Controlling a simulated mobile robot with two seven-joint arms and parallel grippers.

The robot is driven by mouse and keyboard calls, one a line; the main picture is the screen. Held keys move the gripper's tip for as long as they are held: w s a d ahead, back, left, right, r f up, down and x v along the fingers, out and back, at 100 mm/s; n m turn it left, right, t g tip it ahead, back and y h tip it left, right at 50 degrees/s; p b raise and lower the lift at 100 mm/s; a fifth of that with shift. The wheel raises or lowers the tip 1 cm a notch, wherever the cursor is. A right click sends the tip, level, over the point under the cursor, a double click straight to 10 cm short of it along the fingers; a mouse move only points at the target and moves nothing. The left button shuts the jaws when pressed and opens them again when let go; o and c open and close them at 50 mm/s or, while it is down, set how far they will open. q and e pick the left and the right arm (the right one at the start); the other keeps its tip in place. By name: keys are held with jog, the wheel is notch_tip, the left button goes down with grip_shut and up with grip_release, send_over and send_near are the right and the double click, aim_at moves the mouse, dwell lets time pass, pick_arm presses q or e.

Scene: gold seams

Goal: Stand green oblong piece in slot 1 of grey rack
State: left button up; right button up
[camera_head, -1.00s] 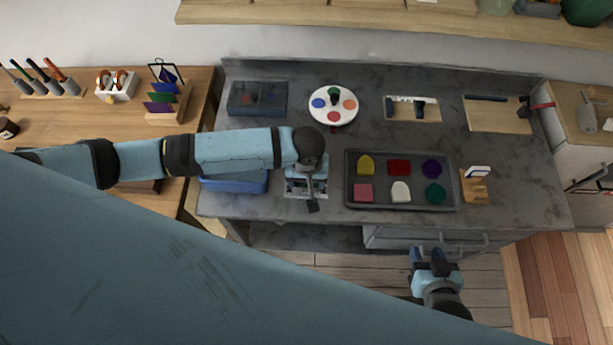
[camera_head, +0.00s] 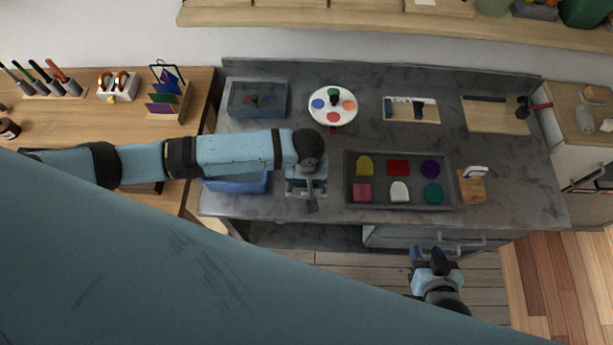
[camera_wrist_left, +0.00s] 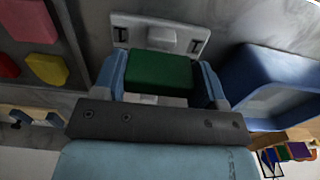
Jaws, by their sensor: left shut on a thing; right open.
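The green oblong piece (camera_wrist_left: 160,70) is between the two blue fingers of my left gripper (camera_wrist_left: 162,78) in the left wrist view. The gripper is shut on it. The light grey rack (camera_wrist_left: 195,38) shows just beyond the piece, with dark marks on its face; I cannot tell whether the piece touches it or is in a slot. In the head view my left gripper (camera_head: 310,190) is over the rack (camera_head: 291,190), and the wrist hides the piece and most of the rack. My right gripper (camera_head: 428,254) is open and empty, in front of the counter.
A dark tray (camera_head: 381,191) with several coloured pieces lies right of the rack. A blue bin (camera_head: 236,184) stands close on its left and is large in the left wrist view (camera_wrist_left: 270,80). A white palette (camera_head: 333,93) lies behind. Counter between palette and tray is clear.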

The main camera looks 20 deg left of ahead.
pick_arm(q)
jog(key=shift+p, duration=0.65)
dwell(0.7)
jog(key=shift+f, duration=0.1)
dwell(0.5)
jog(key=shift+f, duration=0.55)
jog(key=shift+f, duration=0.6)
dwell(0.3)
jog(key=shift+f, duration=0.35)
dwell(0.3)
jog(key=o, duration=1)
